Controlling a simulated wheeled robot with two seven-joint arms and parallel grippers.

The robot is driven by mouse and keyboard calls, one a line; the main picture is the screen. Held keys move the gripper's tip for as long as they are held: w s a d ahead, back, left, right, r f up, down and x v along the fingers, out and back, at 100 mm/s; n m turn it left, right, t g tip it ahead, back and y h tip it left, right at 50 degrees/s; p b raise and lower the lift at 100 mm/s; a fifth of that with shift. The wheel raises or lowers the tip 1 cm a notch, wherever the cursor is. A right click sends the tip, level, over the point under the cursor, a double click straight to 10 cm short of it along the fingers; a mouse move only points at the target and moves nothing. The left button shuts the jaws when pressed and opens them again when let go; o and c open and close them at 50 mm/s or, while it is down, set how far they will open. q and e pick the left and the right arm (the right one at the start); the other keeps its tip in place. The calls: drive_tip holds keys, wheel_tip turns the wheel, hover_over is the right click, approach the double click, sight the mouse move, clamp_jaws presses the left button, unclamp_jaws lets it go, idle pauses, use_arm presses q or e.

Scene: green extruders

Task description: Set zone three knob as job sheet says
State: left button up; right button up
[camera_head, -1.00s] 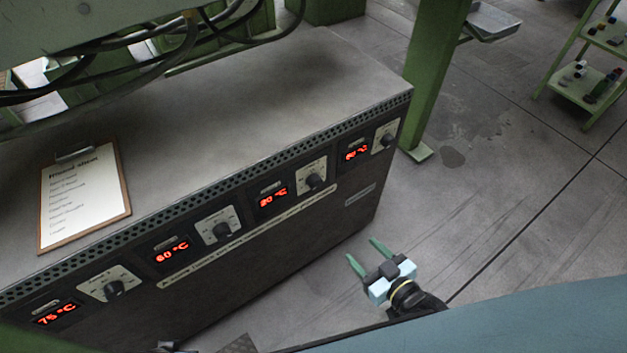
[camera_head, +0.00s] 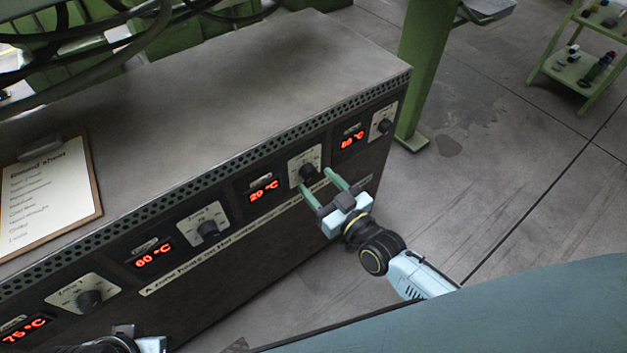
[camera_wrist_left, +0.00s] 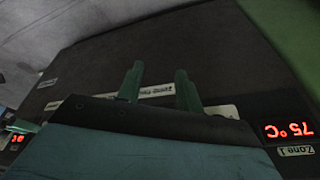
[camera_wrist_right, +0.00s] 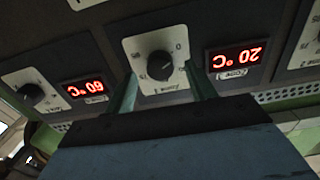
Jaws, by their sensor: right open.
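The zone three knob (camera_head: 306,171) is a dark round dial on a pale plate, right of the red 20 °C display (camera_head: 264,190). My right gripper (camera_head: 318,182) is open in front of it. In the right wrist view, the knob (camera_wrist_right: 158,65) lies between the two green fingers (camera_wrist_right: 160,80), with a gap on both sides; contact does not show. The job sheet (camera_head: 42,195) is on a brown clipboard on the cabinet top; its small lines are unreadable. My left gripper (camera_wrist_left: 156,78) is open and empty in the left wrist view, facing the dark cabinet front.
The cabinet (camera_head: 240,85) carries other knobs: zone one (camera_head: 90,300), zone two (camera_head: 208,230) and a far-right one (camera_head: 384,126). Displays read 75 °C (camera_head: 24,329) and 60 °C (camera_head: 154,257). A green post (camera_head: 425,75) stands at the cabinet's right end.

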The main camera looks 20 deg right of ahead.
use_arm(q)
drive_tip(key=shift+w+d+r+t+b, duration=0.3)
drive_tip(key=shift+w+d+r+t, duration=0.2)
drive_tip(key=shift+w+r+t, duration=0.35)
use_arm(e)
drive_tip(key=shift+x, duration=1.35)
use_arm(q)
drive_tip(key=shift+f, duration=0.1)
use_arm(e)
drive_tip(key=shift+c, duration=0.5)
